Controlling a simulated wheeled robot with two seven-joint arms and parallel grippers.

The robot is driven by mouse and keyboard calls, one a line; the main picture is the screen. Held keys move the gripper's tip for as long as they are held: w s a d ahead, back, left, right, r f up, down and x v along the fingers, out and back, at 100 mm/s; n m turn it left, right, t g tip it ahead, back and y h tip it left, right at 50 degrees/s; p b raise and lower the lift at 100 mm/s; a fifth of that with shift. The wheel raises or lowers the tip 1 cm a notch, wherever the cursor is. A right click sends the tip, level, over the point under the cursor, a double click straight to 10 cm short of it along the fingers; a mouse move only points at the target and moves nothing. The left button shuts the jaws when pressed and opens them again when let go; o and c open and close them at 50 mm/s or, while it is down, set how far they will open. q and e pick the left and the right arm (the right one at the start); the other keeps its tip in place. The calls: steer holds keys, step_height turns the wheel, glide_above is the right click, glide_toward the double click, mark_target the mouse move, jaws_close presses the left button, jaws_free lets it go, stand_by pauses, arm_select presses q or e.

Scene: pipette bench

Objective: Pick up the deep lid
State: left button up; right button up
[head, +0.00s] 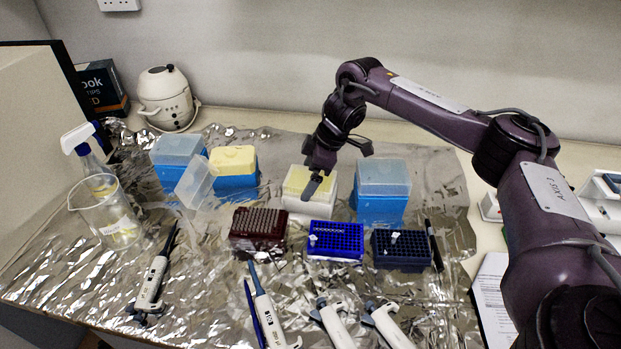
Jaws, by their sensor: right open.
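A loose, clear, deep lid (195,181) leans tilted beside the open blue tip box with a yellow top (233,172). Two more translucent lids sit closed on blue boxes, one at the back left (178,149) and one at the right (384,174). I cannot tell for certain which lid is the deep one. My right gripper (338,168) is open and empty, above the white box with a yellow top (303,195), to the right of the loose lid. Its fingers hide part of that box. My left gripper is not in view.
Dark red (257,231), blue (334,241) and navy (402,250) racks stand in front. A glass beaker (107,220) and spray bottle (88,155) are at left. Several pipettes lie along the front. Crinkled foil (200,260) covers the bench, with bare foil around the left pipette.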

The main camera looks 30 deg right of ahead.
steer(key=c, duration=1)
